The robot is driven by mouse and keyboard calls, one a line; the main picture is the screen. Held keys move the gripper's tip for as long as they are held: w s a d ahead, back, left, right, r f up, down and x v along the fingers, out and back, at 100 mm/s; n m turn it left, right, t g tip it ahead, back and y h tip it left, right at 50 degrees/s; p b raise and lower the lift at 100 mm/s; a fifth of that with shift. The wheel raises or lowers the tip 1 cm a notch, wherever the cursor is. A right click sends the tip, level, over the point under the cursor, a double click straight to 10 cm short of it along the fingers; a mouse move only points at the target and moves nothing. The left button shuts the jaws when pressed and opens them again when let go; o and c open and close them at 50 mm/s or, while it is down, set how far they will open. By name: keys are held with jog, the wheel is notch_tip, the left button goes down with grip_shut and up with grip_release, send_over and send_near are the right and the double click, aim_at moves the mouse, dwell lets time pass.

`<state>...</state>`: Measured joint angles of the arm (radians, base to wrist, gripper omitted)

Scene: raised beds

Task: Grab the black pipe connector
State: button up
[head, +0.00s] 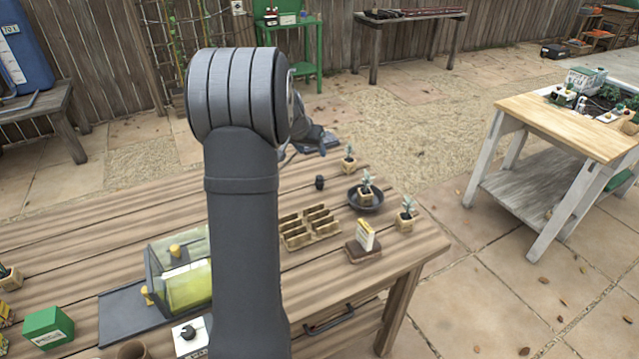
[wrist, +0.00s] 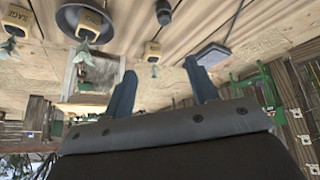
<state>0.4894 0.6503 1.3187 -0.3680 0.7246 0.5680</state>
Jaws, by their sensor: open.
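The black pipe connector (head: 319,182) is a small dark piece standing on the wooden table, left of a potted seedling in a dark dish. In the wrist view a small black piece (wrist: 164,12), likely the same connector, shows at the top edge, partly cut off. My gripper (wrist: 162,88) is open, its two blue-grey fingers apart with nothing between them. The connector is apart from the fingers. In the head view my arm hides much of the gripper.
A dark dish (head: 378,200) with a seedling, more seedlings (head: 405,222), a seed tray (head: 294,240) and a card on a brown block (head: 357,252) stand nearby. A flat dark grey pad (wrist: 214,54) with a cable lies behind. Bare planks surround the connector.

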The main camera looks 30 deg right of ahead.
notch_tip(320, 180, down, 3)
jog(key=w+m, duration=0.1)
jog(key=m, duration=0.1)
send_near(319, 177)
jog(key=x, duration=0.7)
jog(key=shift+w+d+r, duration=0.25)
jog(key=shift+d+r, duration=0.05)
jog(key=shift+d, duration=0.05)
jog(key=shift+s+a+f+x, duration=0.1)
jog(key=shift+a+x, duration=0.05)
jog(key=shift+x, duration=1.15)
jog(key=shift+s+a+f+x, duration=0.1)
jog(key=shift+x, duration=1.2)
jog(key=shift+c, duration=0.2)
jog(key=c, duration=1)
